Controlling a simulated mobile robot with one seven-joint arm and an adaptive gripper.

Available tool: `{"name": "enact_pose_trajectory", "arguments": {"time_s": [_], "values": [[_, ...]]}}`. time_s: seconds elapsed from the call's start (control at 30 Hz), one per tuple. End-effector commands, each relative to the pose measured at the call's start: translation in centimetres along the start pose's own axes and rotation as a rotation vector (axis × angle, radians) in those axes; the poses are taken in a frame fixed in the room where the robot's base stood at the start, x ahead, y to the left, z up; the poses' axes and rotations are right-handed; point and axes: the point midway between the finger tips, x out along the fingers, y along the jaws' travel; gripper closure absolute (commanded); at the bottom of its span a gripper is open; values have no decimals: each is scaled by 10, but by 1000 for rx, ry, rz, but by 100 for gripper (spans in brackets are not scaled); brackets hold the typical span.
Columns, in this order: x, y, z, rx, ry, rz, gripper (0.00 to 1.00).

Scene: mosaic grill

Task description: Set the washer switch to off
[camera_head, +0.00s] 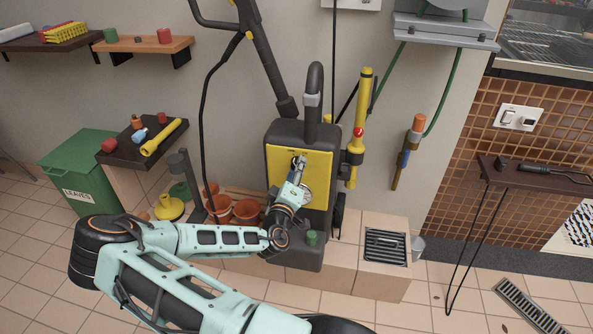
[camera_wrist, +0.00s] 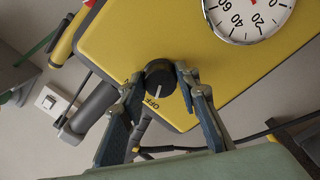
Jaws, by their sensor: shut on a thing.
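The pressure washer (camera_head: 283,172) stands upright against the wall, with a dark body and a yellow front panel. In the wrist view its switch is a round black knob (camera_wrist: 160,78) on the yellow panel (camera_wrist: 165,35). OFF lettering (camera_wrist: 152,103) is printed beside the knob, and other lettering near the left finger is partly hidden. My gripper (camera_wrist: 159,76) has one finger on each side of the knob and is shut on it. In the head view my gripper (camera_head: 298,165) is at the panel and hides the knob.
A dial gauge (camera_wrist: 248,15) sits on the panel close to my gripper. A yellow lance (camera_head: 357,135) stands right of the washer. Terracotta pots (camera_head: 246,210) are at its left, and a drain grate (camera_head: 385,247) is at the lower right.

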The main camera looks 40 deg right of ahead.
Motion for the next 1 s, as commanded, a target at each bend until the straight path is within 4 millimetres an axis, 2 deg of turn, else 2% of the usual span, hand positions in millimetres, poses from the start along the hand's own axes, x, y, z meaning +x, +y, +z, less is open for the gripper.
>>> {"name": "enact_pose_trajectory", "arguments": {"time_s": [0.47, 0.5, 0.63, 0.67, 1.0], "values": [[0, 0, 0, -18, -1, 0, 95], [0, 0, 0, -18, -1, 0, 70], [0, 0, 0, -17, -1, 0, 55], [0, 0, 0, -17, 0, 0, 53], [-4, 0, 0, -16, 0, -1, 53]]}}
